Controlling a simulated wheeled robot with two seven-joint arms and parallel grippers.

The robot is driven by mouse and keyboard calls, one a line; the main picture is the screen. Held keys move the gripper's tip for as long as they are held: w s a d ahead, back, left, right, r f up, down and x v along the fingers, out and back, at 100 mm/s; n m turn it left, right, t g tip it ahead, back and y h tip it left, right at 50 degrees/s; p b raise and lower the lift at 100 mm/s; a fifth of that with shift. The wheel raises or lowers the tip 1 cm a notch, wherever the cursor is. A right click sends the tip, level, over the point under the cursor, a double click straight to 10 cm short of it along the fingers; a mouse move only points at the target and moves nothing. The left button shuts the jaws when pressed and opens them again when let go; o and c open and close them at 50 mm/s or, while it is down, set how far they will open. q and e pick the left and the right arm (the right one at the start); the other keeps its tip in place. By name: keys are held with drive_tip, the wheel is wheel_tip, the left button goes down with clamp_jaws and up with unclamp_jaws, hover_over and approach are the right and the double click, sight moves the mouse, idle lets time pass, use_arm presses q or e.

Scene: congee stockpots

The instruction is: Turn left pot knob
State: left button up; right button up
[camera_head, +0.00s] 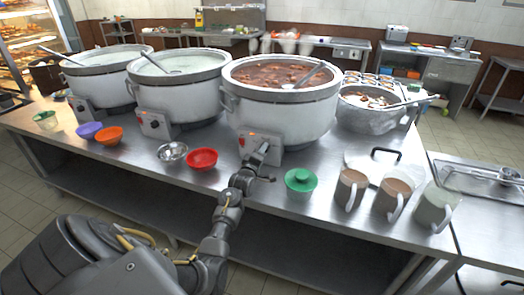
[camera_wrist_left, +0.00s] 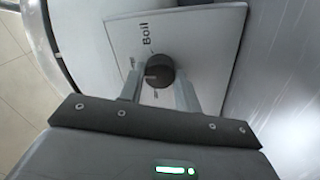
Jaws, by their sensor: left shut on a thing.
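Three large white stockpots stand in a row on the steel table. The left pot (camera_head: 104,82) and the middle pot (camera_head: 180,94) hold pale congee; the right one (camera_head: 283,105) holds dark reddish food. Each has a control box low on its front. The left pot's box (camera_head: 85,109) is clear of my arms. My left gripper (camera_head: 262,152) is at the right pot's box (camera_head: 246,142). In the left wrist view, its fingers (camera_wrist_left: 158,86) are shut on a round dark knob (camera_wrist_left: 159,69) on a pale panel (camera_wrist_left: 207,42) marked "Boil". The gripper hides this knob in the head view.
Purple (camera_head: 89,130), orange (camera_head: 109,135), steel (camera_head: 172,151) and red (camera_head: 202,158) bowls sit along the front edge. A steel basin (camera_head: 372,111) stands behind.

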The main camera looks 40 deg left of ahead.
use_arm(q)
drive_tip(key=shift+n, duration=0.6)
drive_tip(key=o, duration=1)
drive_tip(key=v, duration=1)
drive_tip(key=shift+s+d+f+b, duration=0.15)
drive_tip(key=shift+s+b, duration=0.15)
drive_tip(key=shift+s, duration=0.05)
